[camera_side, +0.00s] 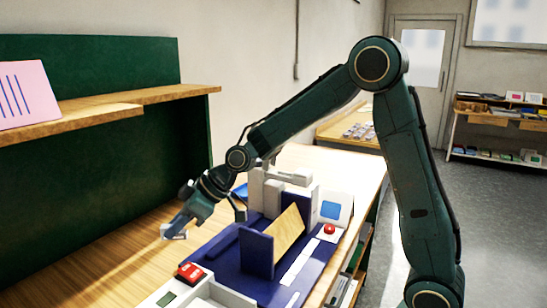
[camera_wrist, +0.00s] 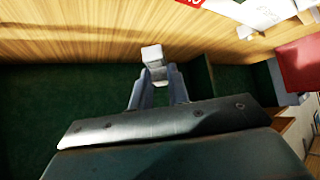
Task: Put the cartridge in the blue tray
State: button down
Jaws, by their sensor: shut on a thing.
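The cartridge (camera_side: 172,232) is a small whitish block low over the wooden table, left of the navy fixture. My gripper (camera_side: 182,222) is shut on it. In the wrist view, my gripper (camera_wrist: 157,80) has its two grey fingers around the cartridge (camera_wrist: 152,54), whose pale end sticks out past the tips. I cannot tell whether the cartridge touches the table. A bright blue flat thing (camera_side: 240,190), perhaps the blue tray, lies behind my wrist and is mostly hidden by it.
The navy fixture (camera_side: 225,255) with upright walls and a slanted wooden board (camera_side: 287,233) fills the table's middle. A red button (camera_side: 329,229) and a red-topped device (camera_side: 190,272) stand beside it. A wooden shelf (camera_side: 105,108) overhangs at left. The table's left front is clear.

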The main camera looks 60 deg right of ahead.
jog(key=w+d+f+m+t+h, duration=0.1)
jog(key=d+m+h, duration=0.1)
jog(key=d, duration=0.6)
jog(key=w+d+f+m+h, duration=0.1)
jog(key=d+f+m, duration=0.1)
jog(key=d, duration=0.6)
notch_tip(320, 180, up, 9)
jog(key=m+h, duration=0.4)
send_over(240, 192)
jog(key=s+a, duration=0.2)
jog(key=s, duration=0.1)
jog(key=shift+s+d+r+t, duration=0.1)
jog(key=shift+d+r+t, duration=0.15)
jog(key=shift+d, duration=0.3)
jog(key=shift+s+d+r+t, duration=0.1)
jog(key=shift+d+r+t, duration=0.1)
jog(key=shift+d, duration=0.3)
notch_tip(240, 192, down, 20)
jog(key=shift+f, duration=0.1)
